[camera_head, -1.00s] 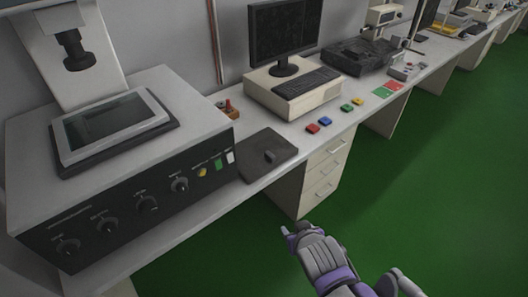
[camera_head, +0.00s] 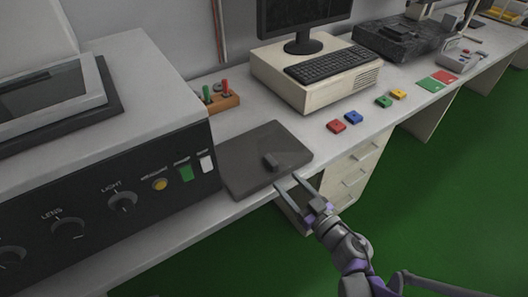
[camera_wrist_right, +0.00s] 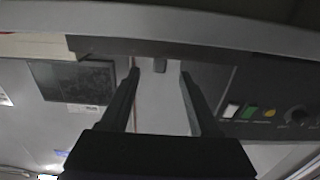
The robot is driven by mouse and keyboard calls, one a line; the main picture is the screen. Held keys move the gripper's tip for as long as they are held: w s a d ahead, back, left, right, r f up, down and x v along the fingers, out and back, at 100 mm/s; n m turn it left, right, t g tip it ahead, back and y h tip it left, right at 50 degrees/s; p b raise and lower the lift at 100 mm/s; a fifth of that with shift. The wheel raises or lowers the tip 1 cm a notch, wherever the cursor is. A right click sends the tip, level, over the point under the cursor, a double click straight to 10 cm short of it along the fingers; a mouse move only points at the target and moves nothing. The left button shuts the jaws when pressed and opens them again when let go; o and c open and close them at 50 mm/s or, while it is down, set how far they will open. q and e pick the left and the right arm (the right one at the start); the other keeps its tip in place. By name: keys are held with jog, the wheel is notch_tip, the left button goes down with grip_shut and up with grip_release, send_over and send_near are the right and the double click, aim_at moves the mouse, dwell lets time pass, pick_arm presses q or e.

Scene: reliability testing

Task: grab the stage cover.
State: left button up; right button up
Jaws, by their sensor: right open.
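The stage cover (camera_head: 245,155) is a dark grey flat plate with a small block handle (camera_head: 270,161) on top. It lies flat on the bench, right of the big machine, in the head view. My right gripper (camera_head: 288,182) is open and empty at the cover's front right edge, its fingers pointing toward the handle. Whether the fingers touch the plate I cannot tell. My left gripper is not in view.
The machine (camera_head: 110,190) with knobs and buttons stands close on the left. A wooden block with coloured pegs (camera_head: 220,98) is behind the cover. A computer (camera_head: 315,85) and several coloured blocks are to the right. Drawers (camera_head: 355,175) stand below the bench.

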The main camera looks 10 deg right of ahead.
aim_at(266, 157)
jog(key=x, duration=0.4)
jog(key=shift+w+a+r, duration=0.1)
jog(key=shift+w+a, duration=0.15)
jog(key=b+x, duration=0.1)
jog(key=x, duration=0.4)
jog(key=shift+w+r, duration=0.15)
jog(key=shift+w, duration=0.25)
grip_shut()
